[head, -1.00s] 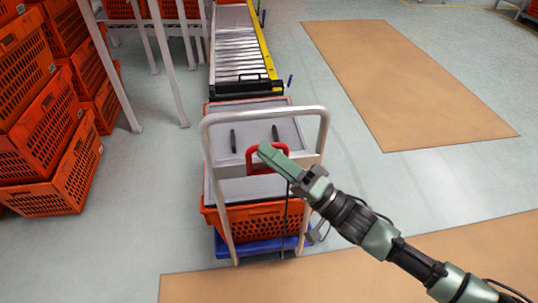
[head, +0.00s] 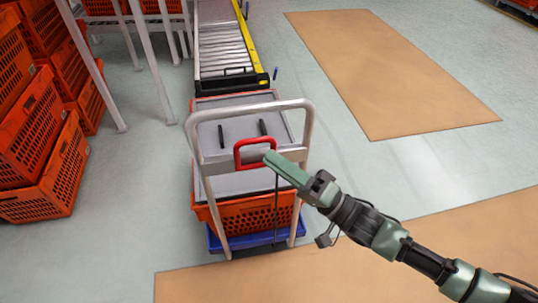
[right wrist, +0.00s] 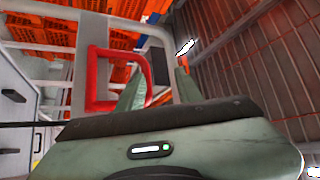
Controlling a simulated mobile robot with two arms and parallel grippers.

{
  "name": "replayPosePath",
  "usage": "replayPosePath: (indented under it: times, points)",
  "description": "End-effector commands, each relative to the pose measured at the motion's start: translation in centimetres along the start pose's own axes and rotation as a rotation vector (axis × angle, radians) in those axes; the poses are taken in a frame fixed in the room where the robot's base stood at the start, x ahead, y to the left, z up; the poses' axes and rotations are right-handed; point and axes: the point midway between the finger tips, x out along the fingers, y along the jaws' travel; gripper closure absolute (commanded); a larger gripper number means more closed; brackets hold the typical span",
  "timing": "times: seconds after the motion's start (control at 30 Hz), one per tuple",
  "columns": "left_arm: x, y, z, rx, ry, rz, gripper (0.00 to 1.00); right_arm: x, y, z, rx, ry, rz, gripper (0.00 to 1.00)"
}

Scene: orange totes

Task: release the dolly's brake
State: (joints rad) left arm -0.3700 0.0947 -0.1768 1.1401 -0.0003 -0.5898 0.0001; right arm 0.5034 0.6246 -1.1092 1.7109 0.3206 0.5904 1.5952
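The dolly (head: 221,248) has a blue base, an orange tote (head: 243,216) on it and an upright grey tube frame (head: 208,118). A red brake handle (head: 238,151), a loop, is on the frame's crossbar. My right gripper (head: 270,157) is at the right side of this loop in the head view. In the right wrist view its two green fingers (right wrist: 160,88) are apart, and the red handle (right wrist: 92,80) is beside and partly behind the left finger. I cannot tell whether they touch. Nothing is held. My left gripper is out of view.
A roller conveyor (head: 222,45) with a yellow side rail stands just beyond the dolly. Stacked orange totes (head: 40,150) and a rack with pale legs (head: 108,95) are at the left. Brown floor mats (head: 390,75) lie at the right and in front, with open floor around them.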

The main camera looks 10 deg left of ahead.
Motion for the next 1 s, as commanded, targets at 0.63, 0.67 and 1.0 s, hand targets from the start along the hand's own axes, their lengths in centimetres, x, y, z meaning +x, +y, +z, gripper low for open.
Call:
replayPosePath:
  times: [0.63, 0.67, 1.0]
  points:
    - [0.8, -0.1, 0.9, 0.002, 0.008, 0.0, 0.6, -3.9, -1.0, -0.1, 0.001, 0.0, 0.0, 0.65]
    - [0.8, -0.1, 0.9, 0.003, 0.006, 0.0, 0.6, -3.9, -1.0, -0.1, 0.0, 0.0, 0.0, 0.65]
    - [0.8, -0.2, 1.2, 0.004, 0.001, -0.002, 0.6, -3.9, -1.0, -0.1, 0.001, 0.0, 0.0, 0.65]
